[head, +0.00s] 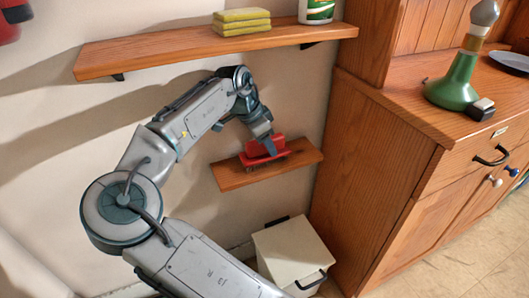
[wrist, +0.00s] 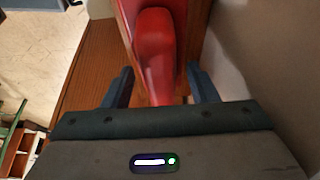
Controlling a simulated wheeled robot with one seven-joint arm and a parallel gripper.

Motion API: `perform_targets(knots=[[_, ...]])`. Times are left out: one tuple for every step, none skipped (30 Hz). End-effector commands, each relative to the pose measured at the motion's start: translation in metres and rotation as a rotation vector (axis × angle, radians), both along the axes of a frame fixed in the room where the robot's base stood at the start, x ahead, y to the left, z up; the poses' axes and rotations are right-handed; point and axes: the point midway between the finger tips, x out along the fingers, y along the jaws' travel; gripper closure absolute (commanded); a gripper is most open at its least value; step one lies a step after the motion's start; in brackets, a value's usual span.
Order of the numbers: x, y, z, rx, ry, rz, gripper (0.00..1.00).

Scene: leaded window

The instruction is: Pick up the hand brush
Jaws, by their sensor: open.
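The red hand brush (head: 262,151) lies on the small lower wooden shelf (head: 233,179) on the wall. My gripper (head: 271,146) is at the brush from above, partly hiding it. In the wrist view, the red brush (wrist: 155,45) runs down the middle, its handle passing between the two dark fingers of my gripper (wrist: 160,88). The fingers are open, one on each side of the handle, with gaps visible. The near end of the handle is hidden behind the gripper body.
A longer shelf (head: 150,52) above holds yellow sponges (head: 241,22) and a white-green container (head: 316,11). A white bin (head: 290,250) stands on the floor below.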

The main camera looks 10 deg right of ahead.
Motion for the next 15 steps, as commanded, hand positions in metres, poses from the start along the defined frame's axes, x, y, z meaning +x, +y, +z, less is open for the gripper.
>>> perform_targets(knots=[[0.0001, 0.0002, -0.0012, 0.000, 0.000, 0.000, 0.47], [0.0001, 0.0002, -0.0015, 0.000, 0.000, 0.001, 0.47], [0.0001, 0.0002, -0.0017, 0.000, 0.000, 0.001, 0.47], [0.0000, 0.0001, -0.0019, 0.000, 0.000, 0.001, 0.47], [0.0000, 0.0000, -0.0020, 0.000, 0.000, 0.001, 0.47], [0.0000, 0.0000, -0.0020, 0.000, 0.000, 0.001, 0.47], [0.0000, 0.0000, -0.0020, 0.000, 0.000, 0.001, 0.47], [0.0000, 0.0001, -0.0019, -0.001, 0.000, 0.001, 0.47], [0.0000, 0.0000, -0.0017, 0.000, 0.000, 0.000, 0.47], [0.0000, 0.0001, -0.0017, 0.000, 0.000, 0.000, 0.47], [0.0000, 0.0000, -0.0015, -0.001, 0.000, 0.000, 0.47], [0.0000, 0.0000, -0.0015, 0.000, 0.000, 0.000, 0.47], [0.0000, 0.0000, -0.0015, 0.000, 0.000, 0.000, 0.47], [0.0000, 0.0000, -0.0015, 0.000, 0.000, 0.000, 0.47], [0.0000, 0.0000, -0.0015, 0.000, 0.000, 0.000, 0.58]])
